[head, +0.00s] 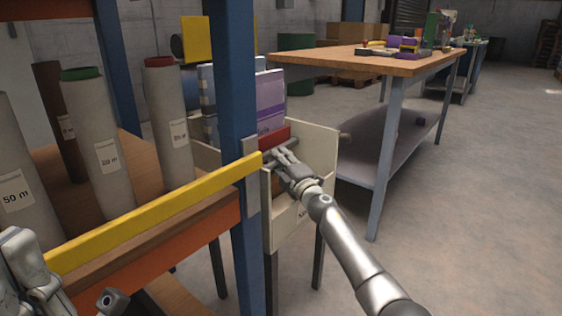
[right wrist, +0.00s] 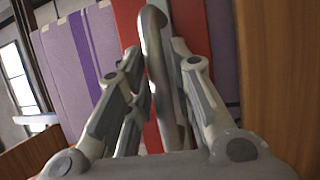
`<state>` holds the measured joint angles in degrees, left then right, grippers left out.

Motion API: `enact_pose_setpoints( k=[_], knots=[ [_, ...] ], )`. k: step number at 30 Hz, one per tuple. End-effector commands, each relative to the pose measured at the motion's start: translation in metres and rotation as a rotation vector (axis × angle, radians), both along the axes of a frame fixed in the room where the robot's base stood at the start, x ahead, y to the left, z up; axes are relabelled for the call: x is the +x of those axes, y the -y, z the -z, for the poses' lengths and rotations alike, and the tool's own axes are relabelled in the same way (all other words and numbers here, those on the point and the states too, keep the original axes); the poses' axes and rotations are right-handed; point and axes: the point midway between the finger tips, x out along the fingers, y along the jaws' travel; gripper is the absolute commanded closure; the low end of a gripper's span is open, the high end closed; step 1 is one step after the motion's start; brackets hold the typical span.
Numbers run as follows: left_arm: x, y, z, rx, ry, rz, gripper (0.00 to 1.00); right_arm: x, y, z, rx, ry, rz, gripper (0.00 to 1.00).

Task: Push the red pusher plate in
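The red pusher plate (head: 275,137) stands upright inside a cream box (head: 322,150), against purple-and-white packs (head: 270,100). In the right wrist view, the red plate (right wrist: 130,25) shows behind a curved grey metal handle (right wrist: 158,60). My right gripper (head: 277,156) reaches the plate from the front. In the right wrist view, its fingers (right wrist: 156,55) close in on both sides of the handle and appear shut on it. My left gripper (head: 25,265) is partly in view at the lower left, away from the plate; its fingertips are not clear.
A rack with a blue post (head: 235,110) and yellow rail (head: 150,215) stands left of the box. Grey rolls (head: 95,140) stand on its shelf. A wooden workbench (head: 385,62) is behind to the right. The floor (head: 470,220) at right is clear.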

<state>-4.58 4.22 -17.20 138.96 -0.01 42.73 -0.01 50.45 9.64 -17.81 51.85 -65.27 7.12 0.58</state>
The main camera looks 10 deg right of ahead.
Motion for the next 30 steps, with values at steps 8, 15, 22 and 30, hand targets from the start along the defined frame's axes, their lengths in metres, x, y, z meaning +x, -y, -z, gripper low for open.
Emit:
enact_pose_setpoints(
  k=[8, 15, 22, 30],
  knots=[
    [0.0, 0.0, 0.0, 0.0, 0.0, 0.0, 1.0, 0.0, -0.001, 0.001, -0.003, -0.001, -0.003, 0.65],
    [0.0, 0.0, 0.0, 0.0, 0.0, 0.0, 1.0, -0.002, 0.001, 0.001, -0.004, -0.001, 0.0, 0.65],
    [0.0, 0.0, 0.0, 0.0, 0.0, 0.0, 1.0, -0.015, 0.008, 0.001, -0.011, 0.005, 0.005, 0.65],
    [0.0, 0.0, 0.0, 0.0, 0.0, 0.0, 1.0, -0.044, 0.013, 0.008, -0.009, 0.003, 0.0, 0.65]
  ],
)
